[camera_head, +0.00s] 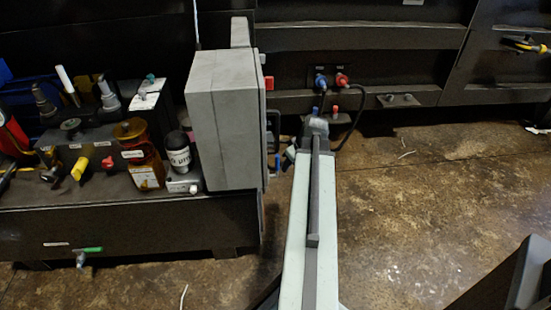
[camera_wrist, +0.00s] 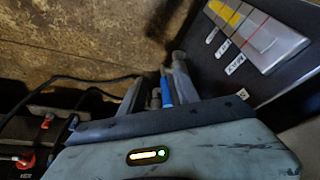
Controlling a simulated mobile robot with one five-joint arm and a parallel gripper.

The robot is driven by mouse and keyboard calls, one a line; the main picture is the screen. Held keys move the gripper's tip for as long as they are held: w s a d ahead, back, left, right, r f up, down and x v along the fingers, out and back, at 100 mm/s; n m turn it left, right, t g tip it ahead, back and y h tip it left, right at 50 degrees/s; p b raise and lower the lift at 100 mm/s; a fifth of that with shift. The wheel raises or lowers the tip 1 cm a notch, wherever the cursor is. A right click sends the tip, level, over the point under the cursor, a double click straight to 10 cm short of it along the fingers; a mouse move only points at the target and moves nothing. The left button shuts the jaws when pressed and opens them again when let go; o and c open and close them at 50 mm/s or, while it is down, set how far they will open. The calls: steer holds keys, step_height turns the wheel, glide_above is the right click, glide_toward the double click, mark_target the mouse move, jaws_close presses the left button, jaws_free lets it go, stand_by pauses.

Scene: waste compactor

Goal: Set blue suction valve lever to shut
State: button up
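A blue lever (camera_wrist: 166,90) shows in the wrist view between the two fingers of my gripper (camera_wrist: 155,78), closer to the right finger. The fingers stand apart, and I cannot tell whether either touches the lever. In the head view a small blue part (camera_head: 277,162), which looks like the same lever, shows beside the right side of the grey box (camera_head: 222,120). My gripper (camera_head: 288,154) is just right of it, mostly hidden by my arm. The lever's base and exact angle are hidden.
A panel with yellow, grey and red bands (camera_wrist: 258,35) stands right of my gripper. Blue (camera_head: 320,82) and red (camera_head: 342,80) hose couplings are on the back wall. A cluttered bench (camera_head: 110,215) with a yellow valve and bottles is left. Brown floor (camera_head: 420,220) lies open right.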

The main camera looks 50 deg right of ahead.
mark_target(277, 158)
steer(key=w+f+b, duration=0.1)
steer(key=w, duration=0.1)
steer(key=w+f+b, duration=0.1)
steer(key=w, duration=0.2)
steer(key=w+d+f+b, duration=0.1)
steer(key=w, duration=0.2)
steer(key=shift+s+r, duration=0.1)
steer(key=shift+c, duration=0.3)
jaws_close()
stand_by(0.9)
